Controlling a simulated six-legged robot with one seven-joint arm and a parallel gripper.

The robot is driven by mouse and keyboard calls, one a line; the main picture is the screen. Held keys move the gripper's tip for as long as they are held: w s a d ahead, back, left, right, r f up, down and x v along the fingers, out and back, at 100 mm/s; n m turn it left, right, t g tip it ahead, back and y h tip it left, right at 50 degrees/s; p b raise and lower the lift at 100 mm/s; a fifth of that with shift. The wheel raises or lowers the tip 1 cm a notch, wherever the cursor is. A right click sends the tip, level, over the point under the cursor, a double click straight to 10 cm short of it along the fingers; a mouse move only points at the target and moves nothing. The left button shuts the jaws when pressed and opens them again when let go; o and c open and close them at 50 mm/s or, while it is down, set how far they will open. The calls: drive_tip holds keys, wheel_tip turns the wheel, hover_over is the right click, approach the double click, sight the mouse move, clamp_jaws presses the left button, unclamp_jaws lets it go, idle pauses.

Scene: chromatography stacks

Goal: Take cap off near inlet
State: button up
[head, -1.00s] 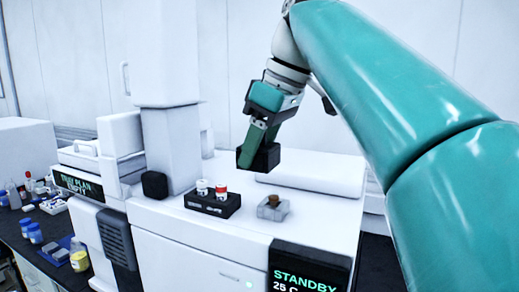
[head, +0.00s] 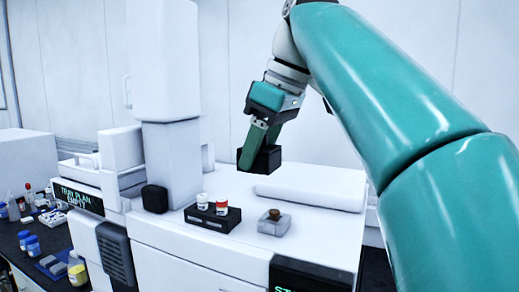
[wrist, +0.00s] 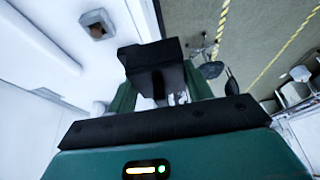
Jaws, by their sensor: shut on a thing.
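My gripper (head: 262,150) is shut on a black boxy cap (head: 258,162), held in the air above the white instrument top. In the wrist view the black cap (wrist: 153,60) sits between my green fingers. A small grey square inlet (head: 274,226) with a brown round centre stands uncovered on the instrument top, below and slightly right of my gripper. It also shows in the wrist view (wrist: 97,24), apart from the cap. A similar black rounded block (head: 155,198) stands farther left, beside the white column.
A black holder (head: 212,218) with a white-capped and a red-and-white vial stands left of the grey inlet. A raised white panel (head: 310,192) lies behind it. Bottles and vials stand on the dark bench (head: 45,268) at left. A display (head: 308,278) is at the front edge.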

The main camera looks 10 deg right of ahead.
drive_tip(key=shift+r, duration=1.25)
drive_tip(key=shift+s+d, duration=0.1)
